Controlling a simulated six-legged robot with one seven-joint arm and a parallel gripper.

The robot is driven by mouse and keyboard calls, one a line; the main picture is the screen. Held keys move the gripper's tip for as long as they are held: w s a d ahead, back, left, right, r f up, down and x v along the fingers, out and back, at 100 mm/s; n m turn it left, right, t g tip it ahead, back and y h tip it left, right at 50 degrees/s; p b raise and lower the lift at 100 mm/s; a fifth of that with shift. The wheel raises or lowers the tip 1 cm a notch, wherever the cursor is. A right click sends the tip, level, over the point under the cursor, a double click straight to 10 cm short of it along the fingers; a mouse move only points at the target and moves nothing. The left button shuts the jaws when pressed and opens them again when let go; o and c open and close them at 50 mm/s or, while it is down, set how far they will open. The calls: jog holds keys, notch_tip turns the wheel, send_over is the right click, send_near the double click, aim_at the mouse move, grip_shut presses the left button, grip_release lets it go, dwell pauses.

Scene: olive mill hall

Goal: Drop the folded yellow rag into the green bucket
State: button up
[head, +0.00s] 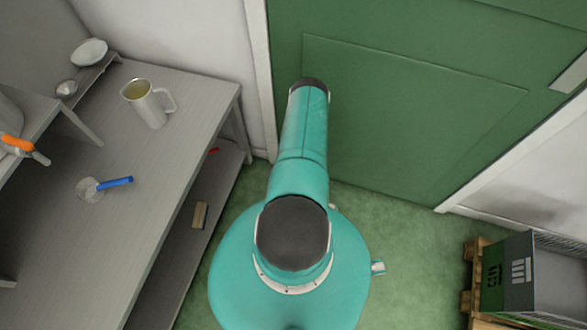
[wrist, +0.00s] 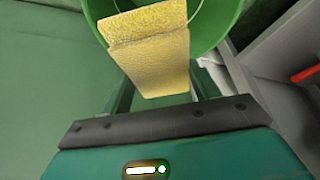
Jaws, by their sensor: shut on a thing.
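The folded yellow rag (wrist: 147,55) shows in the wrist view as a thick, textured pad. My gripper (wrist: 160,90) is shut on it, with the fingers partly hidden behind and beside the rag. The green bucket (wrist: 228,22) is at the top of the wrist view, open side towards the camera. The rag covers part of its rim and opening; its far part is cut off by the picture edge. I cannot tell how high the rag is above the bucket. In the head view my arm hides the gripper, rag and bucket.
A grey bench (head: 180,100) at left holds a metal jug (head: 150,105) and a blue-handled tool (head: 115,183). A brush (head: 200,215) lies on its lower shelf. A green door (head: 400,90) stands ahead. A crate (head: 520,275) on a pallet is at right. Green floor (head: 410,235) is clear between.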

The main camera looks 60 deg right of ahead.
jog(key=shift+w+f, duration=0.1)
jog(key=shift+f, duration=0.9)
jog(key=o, duration=1.4)
jog(key=shift+r, duration=0.15)
jog(key=v, duration=1.3)
jog(key=shift+r, duration=0.35)
